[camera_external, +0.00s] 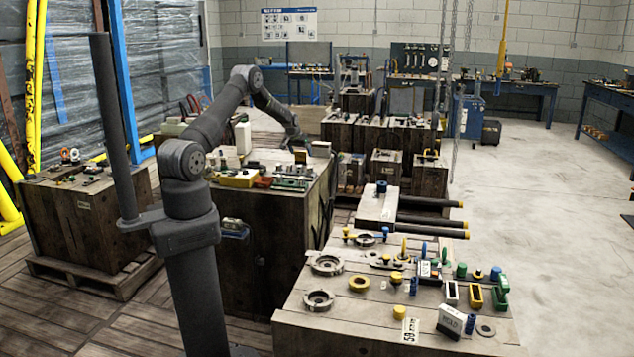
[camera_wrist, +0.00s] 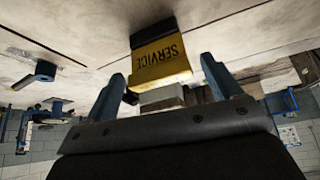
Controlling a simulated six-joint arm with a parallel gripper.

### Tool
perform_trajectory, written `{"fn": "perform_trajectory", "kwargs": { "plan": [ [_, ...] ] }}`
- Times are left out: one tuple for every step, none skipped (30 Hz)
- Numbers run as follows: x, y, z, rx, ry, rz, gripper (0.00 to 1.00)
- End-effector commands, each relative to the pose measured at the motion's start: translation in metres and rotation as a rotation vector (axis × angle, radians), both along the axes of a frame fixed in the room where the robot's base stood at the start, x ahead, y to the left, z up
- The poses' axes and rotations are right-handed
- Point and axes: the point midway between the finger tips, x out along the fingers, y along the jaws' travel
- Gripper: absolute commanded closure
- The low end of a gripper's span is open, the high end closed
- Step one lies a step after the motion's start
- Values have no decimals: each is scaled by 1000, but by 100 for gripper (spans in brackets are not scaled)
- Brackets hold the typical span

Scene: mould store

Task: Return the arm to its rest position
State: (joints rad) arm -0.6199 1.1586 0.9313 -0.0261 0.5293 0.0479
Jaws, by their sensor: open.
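My gripper (camera_external: 303,143) is at the end of my outstretched arm, low over the large wooden crate (camera_external: 262,265) in the middle of the external view. In the wrist view its two blue fingers (camera_wrist: 163,70) stand wide apart. A yellow block marked SERVICE (camera_wrist: 162,62), with a dark part behind it, shows in the gap, clear of both fingers in the picture. I cannot tell how deep it sits between them. The gripper looks empty. In the external view the fingertips are small and hard to make out.
A white upright block (camera_external: 243,138) and a yellow tray (camera_external: 237,179) stand on the same crate. A front crate (camera_external: 330,335) bears rings, pegs and small blocks. A left crate (camera_external: 82,225) holds more tools. Hanging chains (camera_external: 462,90) are at the right. The pale floor (camera_external: 560,220) is clear.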

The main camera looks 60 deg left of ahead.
Motion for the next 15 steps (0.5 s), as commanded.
{"fn": "perform_trajectory", "kwargs": {
  "plan": [
    [0,0,6,1,-1,0,17],
    [0,0,7,1,-1,0,17],
    [0,0,9,0,0,0,17],
    [0,0,10,-1,1,0,17],
    [0,0,10,-1,1,0,17],
    [0,0,11,-1,0,0,17],
    [0,0,11,-1,0,0,17],
    [0,0,11,-1,0,0,17],
    [0,0,11,-1,0,0,17],
    [0,0,11,-1,0,0,17],
    [0,0,11,-1,0,0,17],
    [0,0,11,-1,0,0,17],
    [0,0,11,-1,0,0,17],
    [0,0,11,-1,0,0,17],
    [0,0,10,-1,0,0,17]
  ]
}}
